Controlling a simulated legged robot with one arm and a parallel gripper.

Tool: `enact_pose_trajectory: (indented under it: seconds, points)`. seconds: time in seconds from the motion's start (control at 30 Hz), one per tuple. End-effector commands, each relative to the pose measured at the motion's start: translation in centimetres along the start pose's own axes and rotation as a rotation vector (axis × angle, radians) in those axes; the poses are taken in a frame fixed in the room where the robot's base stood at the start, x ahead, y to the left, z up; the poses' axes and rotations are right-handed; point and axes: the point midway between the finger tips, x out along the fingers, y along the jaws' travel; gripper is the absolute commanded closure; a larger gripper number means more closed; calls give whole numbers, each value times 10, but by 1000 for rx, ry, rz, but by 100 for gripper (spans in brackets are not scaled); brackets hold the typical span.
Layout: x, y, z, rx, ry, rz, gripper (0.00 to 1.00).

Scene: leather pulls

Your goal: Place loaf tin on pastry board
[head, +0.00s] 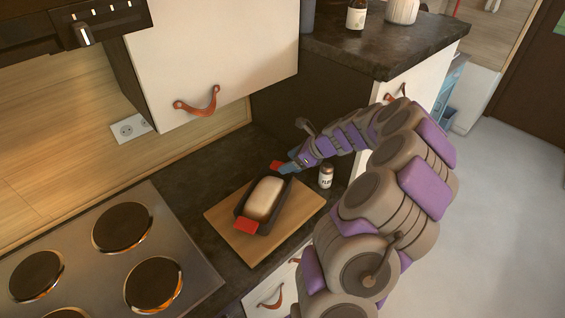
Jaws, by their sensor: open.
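The loaf tin (240,222) is dark with red end grips and holds a pale loaf (264,198). It sits on the wooden pastry board (223,224), which lies on the dark counter right of the hob. My gripper (284,168) is at the tin's far end, by the red grip (277,166) there. Its jaws are open. From this view I cannot tell whether a finger touches the grip.
A small labelled jar (326,176) stands on the counter just right of the board, close below my arm. The hob (110,262) is at the left. A white cabinet (215,60) with a leather pull hangs above. A higher dark counter (385,45) holds a bottle.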

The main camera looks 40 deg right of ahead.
Motion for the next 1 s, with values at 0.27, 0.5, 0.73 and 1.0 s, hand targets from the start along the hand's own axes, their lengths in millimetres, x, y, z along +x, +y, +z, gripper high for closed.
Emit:
enact_pose_trajectory:
  seconds: [0.27,0.5,0.73,1.0]
  points:
    - [-52,-1,1,1,0,-2,30]
    - [-68,0,0,1,1,1,30]
    - [-62,22,22,-105,11,45,30]
    - [-49,177,104,-789,80,317,30]
